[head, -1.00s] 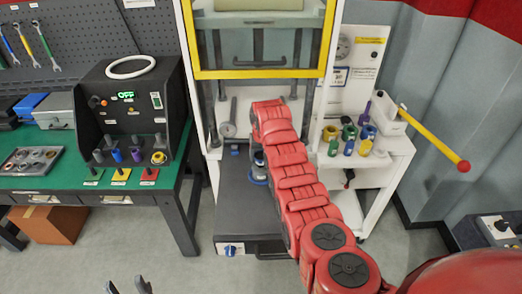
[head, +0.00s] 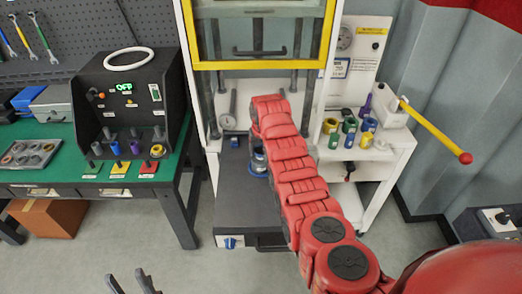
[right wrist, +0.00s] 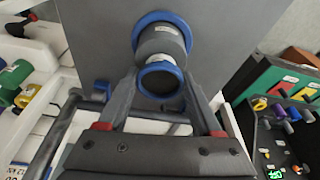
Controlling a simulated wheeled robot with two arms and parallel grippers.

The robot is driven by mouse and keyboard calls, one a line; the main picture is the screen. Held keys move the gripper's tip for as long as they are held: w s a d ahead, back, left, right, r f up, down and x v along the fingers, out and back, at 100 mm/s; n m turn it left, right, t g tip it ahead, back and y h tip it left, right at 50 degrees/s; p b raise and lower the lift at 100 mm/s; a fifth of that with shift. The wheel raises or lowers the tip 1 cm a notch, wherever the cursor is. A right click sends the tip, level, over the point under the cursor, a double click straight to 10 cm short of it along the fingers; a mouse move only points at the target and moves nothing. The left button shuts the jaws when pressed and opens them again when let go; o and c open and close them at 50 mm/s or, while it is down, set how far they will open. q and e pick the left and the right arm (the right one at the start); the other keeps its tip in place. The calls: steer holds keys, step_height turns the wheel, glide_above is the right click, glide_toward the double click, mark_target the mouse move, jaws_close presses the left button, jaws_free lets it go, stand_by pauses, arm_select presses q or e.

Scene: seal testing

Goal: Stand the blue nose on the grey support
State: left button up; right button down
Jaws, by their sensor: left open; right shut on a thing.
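In the right wrist view, a blue-rimmed round piece (right wrist: 162,77), which I take for the blue nose, is between the fingers of my right gripper (right wrist: 158,88). A grey cylinder (right wrist: 160,42) lies directly beyond it, with a wider blue ring (right wrist: 139,27) against a dark grey surface (right wrist: 95,35). I cannot tell where the nose ends and a support begins. In the head view this stack (head: 258,162) stands on the dark grey press base (head: 232,205), partly hidden by my right arm. My left gripper (head: 133,283) is open and empty at the bottom edge.
The press frame with its yellow-edged guard (head: 258,65) rises behind. A white cart (head: 375,160) with several coloured parts and a yellow lever (head: 435,130) stands right. A green bench (head: 65,180) with a black control box (head: 130,105) stands left. Bare floor lies in front.

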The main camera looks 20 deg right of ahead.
steer(key=shift+b, duration=0.3)
stand_by(0.5)
steer(key=shift+f+b, duration=0.25)
steer(key=shift+b, duration=0.1)
steer(key=shift+c, duration=1.9)
jaws_free()
steer(key=o, duration=0.4)
steer(key=shift+r, duration=0.15)
steer(key=shift+r+b, duration=0.35)
steer(key=shift+r, duration=0.9)
steer(key=shift+r+b, duration=0.4)
steer(key=shift+r, duration=2)
